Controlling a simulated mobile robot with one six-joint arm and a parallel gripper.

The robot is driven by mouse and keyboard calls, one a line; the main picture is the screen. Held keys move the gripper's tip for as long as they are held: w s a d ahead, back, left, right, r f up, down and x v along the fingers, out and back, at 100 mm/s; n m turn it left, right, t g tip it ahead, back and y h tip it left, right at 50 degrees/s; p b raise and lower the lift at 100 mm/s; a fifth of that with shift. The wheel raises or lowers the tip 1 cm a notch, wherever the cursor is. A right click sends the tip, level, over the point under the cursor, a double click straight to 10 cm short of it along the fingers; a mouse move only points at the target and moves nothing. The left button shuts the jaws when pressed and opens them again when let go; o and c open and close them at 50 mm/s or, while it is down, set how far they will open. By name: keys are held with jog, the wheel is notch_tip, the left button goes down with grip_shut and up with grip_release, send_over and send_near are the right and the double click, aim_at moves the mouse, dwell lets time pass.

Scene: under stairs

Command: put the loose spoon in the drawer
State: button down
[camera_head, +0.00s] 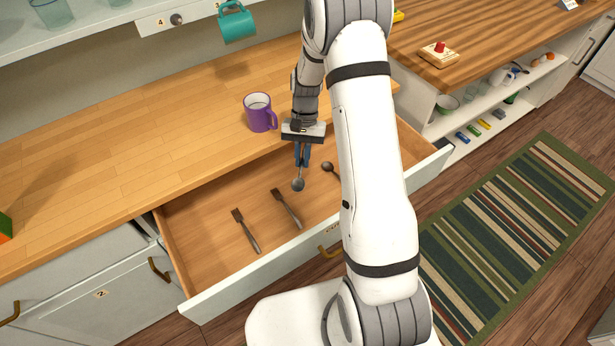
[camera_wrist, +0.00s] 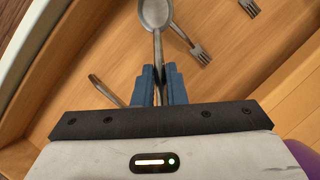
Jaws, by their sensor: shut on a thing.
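My gripper (camera_head: 302,163) points down over the open drawer (camera_head: 237,275). It is shut on a grey metal spoon (camera_head: 298,185), with the bowl sticking out beyond the blue fingers. In the wrist view my gripper (camera_wrist: 159,85) grips the spoon's handle, and the spoon's bowl (camera_wrist: 155,13) is at the top. I cannot tell whether the spoon touches the drawer floor. Two forks (camera_head: 246,232) (camera_head: 286,208) lie in the drawer to the left. Another spoon (camera_head: 328,167) lies to the right, partly hidden by my arm.
A purple mug (camera_head: 260,113) stands on the wooden counter (camera_head: 130,150) just behind the drawer. A teal mug (camera_head: 237,22) hangs above, by a small drawer marked 4. A striped rug (camera_head: 520,230) lies on the floor at right. The drawer's left end is clear.

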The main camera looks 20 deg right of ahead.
jog(key=f+m+t+y+b, duration=0.1)
jog(key=f+m+b, duration=0.3)
jog(key=b, duration=0.1)
jog(key=d+f+m+t+b, duration=0.1)
jog(key=f+m+t+b, duration=0.1)
jog(key=f+m+b, duration=0.3)
jog(key=f+m+t+y+b, duration=0.1)
jog(key=f+m+b, duration=0.3)
jog(key=m+b, duration=0.1)
jog(key=shift+d+f+t+y+b, duration=0.25)
jog(key=shift+f+t+y+b, duration=0.05)
jog(key=shift+b, duration=0.5)
jog(key=shift+f, duration=0.1)
jog(key=c, duration=1.4)
grip_release()
